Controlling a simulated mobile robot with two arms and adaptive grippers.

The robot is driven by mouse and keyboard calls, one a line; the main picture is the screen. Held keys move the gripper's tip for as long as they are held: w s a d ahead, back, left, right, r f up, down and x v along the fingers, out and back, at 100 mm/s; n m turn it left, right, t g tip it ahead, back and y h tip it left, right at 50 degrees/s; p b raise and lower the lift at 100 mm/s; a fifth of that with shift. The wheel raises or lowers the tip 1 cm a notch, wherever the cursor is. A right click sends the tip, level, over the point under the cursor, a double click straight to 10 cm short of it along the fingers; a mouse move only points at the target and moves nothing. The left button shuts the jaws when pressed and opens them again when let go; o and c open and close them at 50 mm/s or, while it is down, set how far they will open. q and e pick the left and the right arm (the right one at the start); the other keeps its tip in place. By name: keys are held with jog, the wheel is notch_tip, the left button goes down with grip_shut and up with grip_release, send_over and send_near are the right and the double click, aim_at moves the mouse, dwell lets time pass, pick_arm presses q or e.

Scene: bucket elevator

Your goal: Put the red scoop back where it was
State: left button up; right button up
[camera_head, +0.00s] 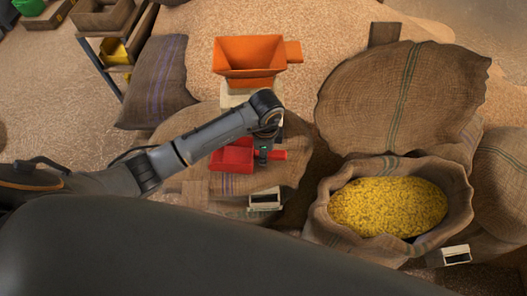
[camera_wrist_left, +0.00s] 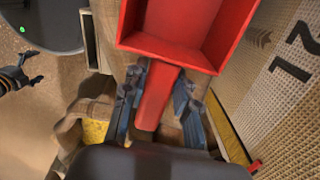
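The red scoop (camera_head: 232,157) is in the middle of the head view, below the orange hopper, over a sack. Its handle points right. My left gripper (camera_head: 263,153) is at the handle. In the left wrist view the scoop's open tray (camera_wrist_left: 178,40) looks empty, and the handle runs between the two fingers of my left gripper (camera_wrist_left: 158,88). The fingertips lie against both sides of the handle. Whether the scoop rests on something or hangs free is hard to tell.
An orange hopper (camera_head: 250,55) stands just behind the scoop. An open sack (camera_head: 325,215) of yellow grain is at the right, with a tall full sack (camera_head: 390,95) behind it. A shelf with bins (camera_head: 115,50) is at the upper left. Bare floor lies at the left.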

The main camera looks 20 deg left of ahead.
pick_arm(q)
jog(key=shift+o, duration=1.3)
jog(key=shift+r, duration=0.15)
notch_tip(320, 180, up, 10)
jog(key=shift+w+d+r, duration=0.1)
jog(key=shift+r, duration=0.85)
